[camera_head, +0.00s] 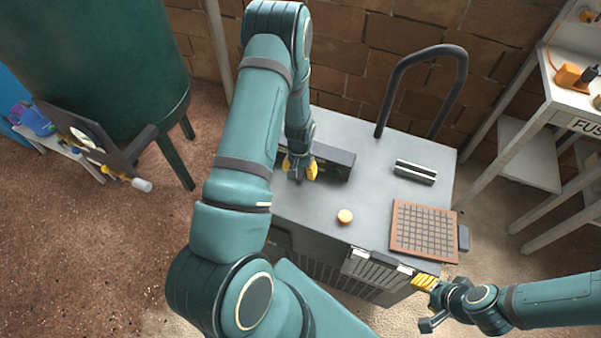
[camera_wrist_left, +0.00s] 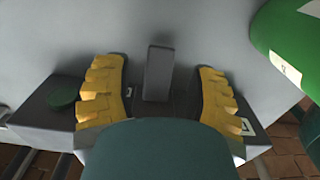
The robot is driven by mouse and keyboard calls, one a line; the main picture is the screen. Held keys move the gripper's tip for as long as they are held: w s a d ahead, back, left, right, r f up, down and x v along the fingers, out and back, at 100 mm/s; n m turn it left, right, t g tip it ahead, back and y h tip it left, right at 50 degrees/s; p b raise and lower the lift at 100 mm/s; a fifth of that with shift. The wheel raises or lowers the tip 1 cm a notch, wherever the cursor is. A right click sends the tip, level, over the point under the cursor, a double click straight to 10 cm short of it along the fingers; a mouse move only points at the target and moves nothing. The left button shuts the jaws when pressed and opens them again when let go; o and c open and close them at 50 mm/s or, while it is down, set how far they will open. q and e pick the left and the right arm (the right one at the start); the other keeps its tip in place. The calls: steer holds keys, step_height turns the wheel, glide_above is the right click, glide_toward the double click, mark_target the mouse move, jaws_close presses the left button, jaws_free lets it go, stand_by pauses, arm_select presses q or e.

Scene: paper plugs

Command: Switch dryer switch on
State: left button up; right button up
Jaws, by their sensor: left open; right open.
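The dryer switch, a grey lever (camera_wrist_left: 158,72), stands up from a dark switch box (camera_wrist_left: 40,115) in the left wrist view. The box also shows on the cabinet top in the head view (camera_head: 335,162). My left gripper (camera_head: 300,168) is open above the box. In the left wrist view its yellow fingers (camera_wrist_left: 158,95) are on either side of the lever, with gaps on both sides. A green round button (camera_wrist_left: 66,93) sits on the box left of the fingers. My right gripper (camera_head: 423,302) is open and empty, low beside the cabinet's front right.
A green tank (camera_head: 100,60) stands at left. White shelves (camera_head: 530,150) stand at right.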

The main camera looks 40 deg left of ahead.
mark_target(300, 175)
arm_select(q)
steer(key=shift+f+b, duration=1.15)
steer(key=shift+f, duration=0.35)
steer(key=c, duration=0.7)
steer(key=shift+c, duration=0.2)
